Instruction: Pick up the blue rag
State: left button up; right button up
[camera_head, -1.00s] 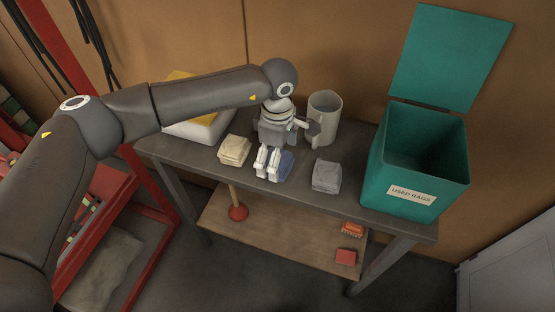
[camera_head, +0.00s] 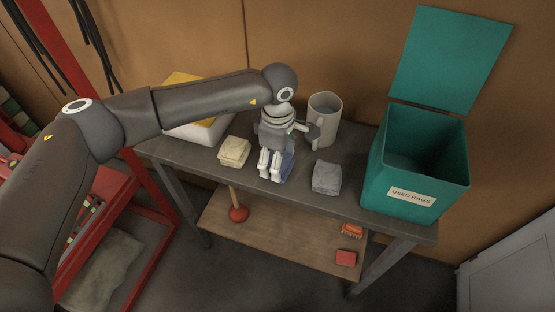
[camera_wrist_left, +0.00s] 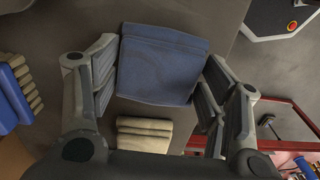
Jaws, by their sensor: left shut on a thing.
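The blue rag (camera_head: 288,164) is a folded cloth at the middle of the grey workbench. In the head view most of it is hidden behind my left gripper (camera_head: 276,167). In the left wrist view the blue rag (camera_wrist_left: 163,66) sits between the two fingers of my left gripper (camera_wrist_left: 160,88), which is shut on it. I cannot tell whether the rag is clear of the bench top. My right gripper is not in view.
A cream rag (camera_head: 234,151) lies to the left and a grey rag (camera_head: 326,177) to the right on the workbench (camera_head: 215,177). A pale jug (camera_head: 329,120) stands behind. An open green bin (camera_head: 388,160) marked "USED RAGS" stands at the right end.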

pick_arm(q)
jog(key=shift+r, duration=0.4)
notch_tip(320, 180, up, 2)
jog(key=shift+r+p, duration=0.15)
jog(key=shift+p, duration=0.55)
jog(key=s+r+p, duration=0.2)
jog(key=r, duration=0.1)
jog(key=s+r+p, duration=0.1)
jog(key=r, duration=0.1)
jog(key=shift+s+r, duration=0.1)
jog(key=shift+s, duration=0.3)
jog(key=s+r, duration=0.4)
jog(key=s, duration=0.6)
jog(key=shift+s+r, duration=0.15)
jog(key=shift+r, duration=0.15)
